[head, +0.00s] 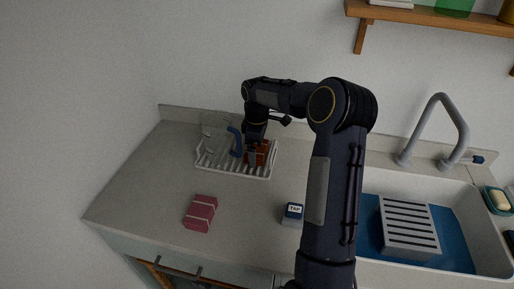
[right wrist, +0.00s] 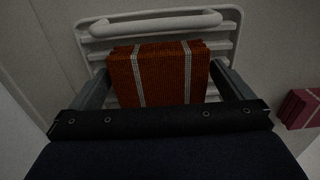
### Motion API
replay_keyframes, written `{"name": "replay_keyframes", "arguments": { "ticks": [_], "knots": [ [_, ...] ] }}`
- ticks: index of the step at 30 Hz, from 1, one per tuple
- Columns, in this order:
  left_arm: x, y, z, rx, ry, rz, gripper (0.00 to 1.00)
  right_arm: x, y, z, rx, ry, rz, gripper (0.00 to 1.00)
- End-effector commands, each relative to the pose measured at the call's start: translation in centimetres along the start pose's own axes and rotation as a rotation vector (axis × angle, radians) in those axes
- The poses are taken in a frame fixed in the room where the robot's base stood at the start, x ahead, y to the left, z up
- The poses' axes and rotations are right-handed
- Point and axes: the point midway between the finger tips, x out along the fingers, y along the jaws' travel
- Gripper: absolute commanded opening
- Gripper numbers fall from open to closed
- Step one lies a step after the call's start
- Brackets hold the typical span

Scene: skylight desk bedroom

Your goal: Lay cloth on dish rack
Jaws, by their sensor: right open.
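An orange-brown folded cloth with pale stripes (head: 261,154) rests on the white dish rack (head: 222,167), at the rack's right part. In the right wrist view the same cloth (right wrist: 160,75) lies across the rack's bars, and the rack's rail (right wrist: 155,24) shows beyond it. My right gripper (head: 253,155) is down at the rack. Its fingers (right wrist: 165,90) stand open on either side of the cloth, and I cannot tell whether they touch it. A pink-red folded cloth with pale stripes (head: 200,213) lies on the counter in front of the rack. My left gripper is not in view.
A clear pitcher with a blue handle (head: 236,141) stands on the rack left of my gripper. A small block marked TAP (head: 292,213) sits on the counter. The sink (head: 372,185) holds a grey slotted box (head: 408,226), with a faucet (head: 462,130) behind. The left counter is clear.

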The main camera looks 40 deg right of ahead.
Motion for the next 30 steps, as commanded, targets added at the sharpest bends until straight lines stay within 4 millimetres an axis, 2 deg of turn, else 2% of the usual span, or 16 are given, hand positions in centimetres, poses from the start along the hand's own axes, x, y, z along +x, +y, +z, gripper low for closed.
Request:
{"name": "replay_keyframes", "arguments": {
  "ticks": [5, 15, 21, 26, 30],
  "knots": [
    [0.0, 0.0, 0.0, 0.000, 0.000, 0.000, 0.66, -2.9, 0.1, 0.0, 0.001, 0.002, 0.006, 1.00],
    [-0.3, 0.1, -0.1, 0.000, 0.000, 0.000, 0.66, -9.9, 0.1, -0.1, 0.000, 0.003, 0.004, 1.00],
    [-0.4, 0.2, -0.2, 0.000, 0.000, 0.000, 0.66, -11.8, 0.0, 0.0, 0.000, 0.002, 0.002, 1.00],
    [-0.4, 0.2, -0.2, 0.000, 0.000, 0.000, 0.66, -12.2, -0.2, 0.0, 0.002, 0.003, 0.002, 1.00],
    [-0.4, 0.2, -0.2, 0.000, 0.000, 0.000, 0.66, -13.7, -2.4, 0.2, 0.038, 0.037, 0.019, 1.00]
  ]
}}
